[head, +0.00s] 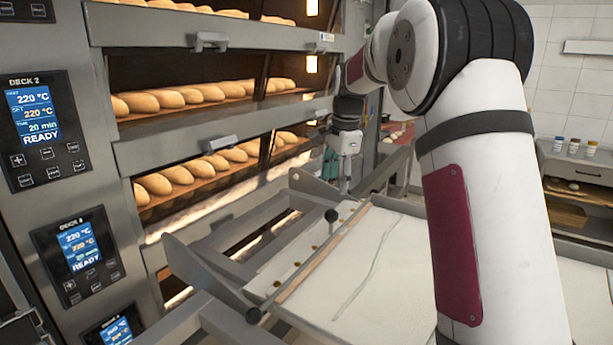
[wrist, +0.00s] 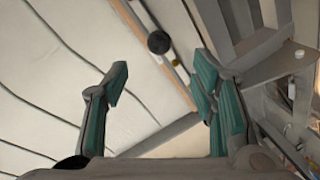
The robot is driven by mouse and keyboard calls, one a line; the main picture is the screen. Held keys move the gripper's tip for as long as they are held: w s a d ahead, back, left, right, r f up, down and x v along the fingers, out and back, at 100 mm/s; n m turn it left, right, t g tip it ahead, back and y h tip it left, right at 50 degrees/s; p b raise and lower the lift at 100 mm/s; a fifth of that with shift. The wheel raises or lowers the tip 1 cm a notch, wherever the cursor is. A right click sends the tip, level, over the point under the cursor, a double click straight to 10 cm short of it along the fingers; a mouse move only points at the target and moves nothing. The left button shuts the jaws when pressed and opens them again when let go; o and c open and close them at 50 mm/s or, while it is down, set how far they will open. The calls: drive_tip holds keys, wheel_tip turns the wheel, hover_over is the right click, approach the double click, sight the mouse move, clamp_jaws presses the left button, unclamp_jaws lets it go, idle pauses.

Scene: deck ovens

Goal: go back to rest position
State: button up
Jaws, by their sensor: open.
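My gripper (wrist: 160,95) is open in the wrist view, its two green-padded fingers apart with nothing between them. Below the fingers lies a pale cloth surface with dark creases, the loader belt (wrist: 60,70). In the head view my gripper (head: 342,165) hangs at the far end of my arm, small and partly dark, close to the oven front. My white arm fills the right of the head view and hides part of the loader. A dark round knob (wrist: 159,42) shows beyond the fingertips in the wrist view.
The deck oven (head: 210,90) stands on the left with loaves (head: 170,98) on several decks. The metal-framed loader (head: 375,265) stands before it, with a raised side plate near the oven. A shelf with small jars (head: 573,146) is at the right.

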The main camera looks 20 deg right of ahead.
drive_tip(key=s+a+r+n+t, duration=0.1)
drive_tip(key=s+a+r+n, duration=0.35)
drive_tip(key=s, duration=0.35)
drive_tip(key=s+a+r+n, duration=0.35)
drive_tip(key=s+a, duration=0.25)
drive_tip(key=s, duration=0.2)
drive_tip(key=s+a+f+n, duration=0.2)
drive_tip(key=s+n, duration=0.1)
drive_tip(key=s, duration=0.3)
drive_tip(key=s+a+f+n+t, duration=0.1)
drive_tip(key=s+a+f+n, duration=0.1)
drive_tip(key=s, duration=0.5)
drive_tip(key=s+a+f+n+t, duration=0.1)
drive_tip(key=s+a+f+n, duration=0.1)
drive_tip(key=s+n, duration=0.3)
drive_tip(key=shift+s+f, duration=0.45)
drive_tip(key=shift+s, duration=0.75)
drive_tip(key=shift+a, duration=0.1)
